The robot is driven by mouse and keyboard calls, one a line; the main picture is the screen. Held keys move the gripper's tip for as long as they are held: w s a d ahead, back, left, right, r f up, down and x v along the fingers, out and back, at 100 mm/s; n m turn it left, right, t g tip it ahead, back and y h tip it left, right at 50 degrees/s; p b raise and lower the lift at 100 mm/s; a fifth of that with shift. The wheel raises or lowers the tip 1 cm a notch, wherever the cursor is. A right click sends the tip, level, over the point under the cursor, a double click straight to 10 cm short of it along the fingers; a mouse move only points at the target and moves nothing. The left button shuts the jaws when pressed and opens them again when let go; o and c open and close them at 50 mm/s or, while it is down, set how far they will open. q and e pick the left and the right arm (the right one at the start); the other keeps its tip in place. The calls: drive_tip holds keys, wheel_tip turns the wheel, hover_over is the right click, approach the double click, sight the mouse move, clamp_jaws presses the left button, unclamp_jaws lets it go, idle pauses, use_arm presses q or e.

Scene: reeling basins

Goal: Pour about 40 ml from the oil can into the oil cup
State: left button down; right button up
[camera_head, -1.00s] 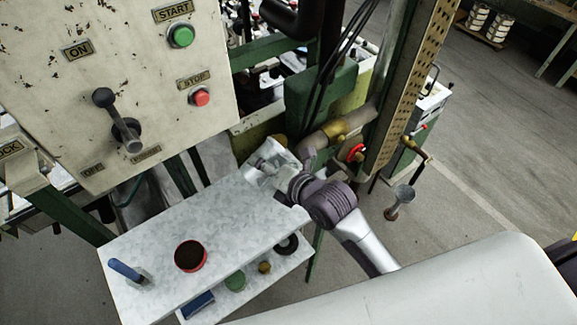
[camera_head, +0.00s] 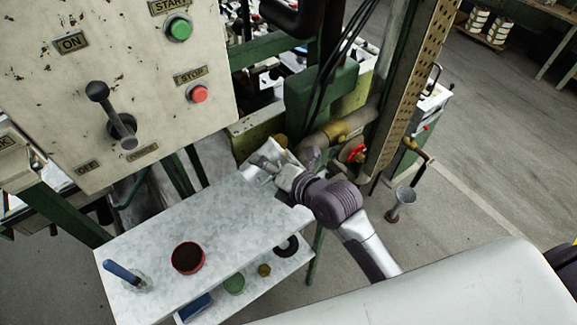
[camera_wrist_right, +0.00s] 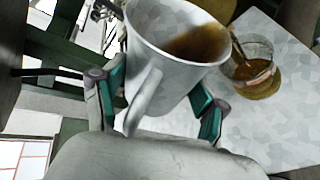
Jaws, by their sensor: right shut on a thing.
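The oil can (camera_wrist_right: 152,60) is a pale grey vessel with a handle, seen from above in the right wrist view. Brown oil (camera_wrist_right: 198,43) lies inside it, toward the right side of its rim. My right gripper (camera_wrist_right: 160,100) is shut on the can, with teal fingertips on either side. The oil cup (camera_wrist_right: 250,68) is clear glass with amber oil in it, standing on the pale bench just right of the can. I cannot see a stream between them. In the head view my right gripper (camera_head: 268,160) is at the bench's far end; the cup cannot be made out there. My left gripper is not in view.
The mottled bench top (camera_head: 215,222) carries a red-rimmed dark pot (camera_head: 187,258) and a blue-handled tool (camera_head: 122,272). A lower shelf holds small items. A control panel (camera_head: 50,110) stands left; a pipe with a red valve (camera_head: 353,153) is just right of my gripper.

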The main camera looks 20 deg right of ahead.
idle(1.1)
drive_tip(key=shift+r+m+y+b, duration=0.2)
drive_tip(key=shift+m+y+b, duration=0.1)
drive_tip(key=shift+b, duration=0.15)
idle(0.6)
drive_tip(key=r+n+h+p, duration=0.1)
drive_tip(key=p, duration=0.3)
drive_tip(key=shift+a+r, duration=0.1)
drive_tip(key=shift+f+n+h, duration=0.4)
drive_tip(key=shift+f+n, duration=0.1)
drive_tip(key=shift+f, duration=0.15)
drive_tip(key=shift+f+b, duration=0.15)
drive_tip(key=shift+b, duration=0.15)
